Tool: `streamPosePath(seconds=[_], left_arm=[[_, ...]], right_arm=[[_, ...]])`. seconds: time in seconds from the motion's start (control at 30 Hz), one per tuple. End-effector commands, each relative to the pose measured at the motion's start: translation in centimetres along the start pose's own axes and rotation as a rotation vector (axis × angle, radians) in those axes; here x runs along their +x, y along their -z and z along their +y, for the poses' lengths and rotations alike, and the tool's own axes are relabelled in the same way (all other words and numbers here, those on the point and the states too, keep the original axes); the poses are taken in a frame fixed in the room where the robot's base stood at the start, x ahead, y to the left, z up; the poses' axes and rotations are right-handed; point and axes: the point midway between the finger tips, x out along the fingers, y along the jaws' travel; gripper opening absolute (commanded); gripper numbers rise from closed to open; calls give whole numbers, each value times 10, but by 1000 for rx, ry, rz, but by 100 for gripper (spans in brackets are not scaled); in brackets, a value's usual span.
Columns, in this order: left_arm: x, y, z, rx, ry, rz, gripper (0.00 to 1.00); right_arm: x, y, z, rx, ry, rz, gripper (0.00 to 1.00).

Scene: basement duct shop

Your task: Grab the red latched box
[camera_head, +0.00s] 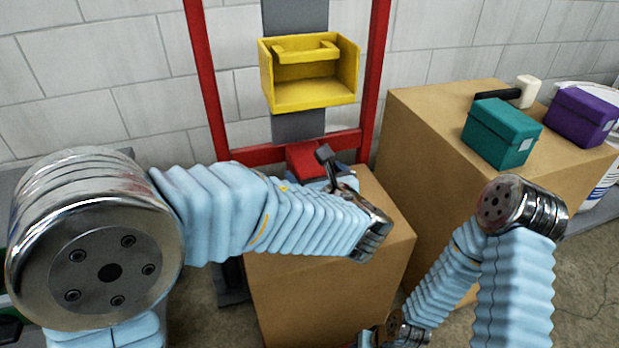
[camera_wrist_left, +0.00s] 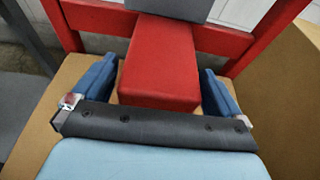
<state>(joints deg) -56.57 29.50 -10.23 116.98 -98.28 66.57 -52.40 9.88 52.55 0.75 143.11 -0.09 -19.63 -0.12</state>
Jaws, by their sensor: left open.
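The red box (camera_head: 303,158) sits on the nearer cardboard carton, mostly hidden behind my left arm in the head view. In the left wrist view the red box (camera_wrist_left: 160,65) is large and central; I cannot make out its latch. My left gripper (camera_wrist_left: 158,78) is open, with one blue finger on each side of the box. A narrow gap shows at each side, so the fingers look apart from it. In the head view my left gripper (camera_head: 322,172) is partly covered by its own wrist. My right arm is low at the right; its gripper does not show.
A red upright frame (camera_head: 203,80) carrying a yellow open bin (camera_head: 310,95) stands right behind the red box. A larger carton (camera_head: 430,125) to the right holds a teal box (camera_head: 502,135), a purple box (camera_head: 580,118) and a black-handled mallet (camera_head: 527,90).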

Motion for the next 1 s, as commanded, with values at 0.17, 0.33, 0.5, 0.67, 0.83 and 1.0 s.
streamPosePath(seconds=[0.17, 0.33, 0.5, 0.67, 0.83, 1.0], left_arm=[[24, 0, 0, 1, -1, 0, 100], [27, -1, 0, 1, 1, 0, 100], [27, -1, 0, 1, 1, 0, 89], [27, -1, 0, 1, 1, 0, 65], [27, -1, 0, 1, 1, 0, 39], [27, -2, 0, 0, 1, -1, 39]], right_arm=[[4, 0, 2, 0, 0, 1, 43], [4, 0, 2, 0, 0, 2, 43], [4, 0, 2, 0, 0, 2, 43], [4, 0, 2, 0, 0, 2, 43], [4, 0, 2, 0, 0, 1, 43], [4, 0, 2, 0, 0, 2, 43]])
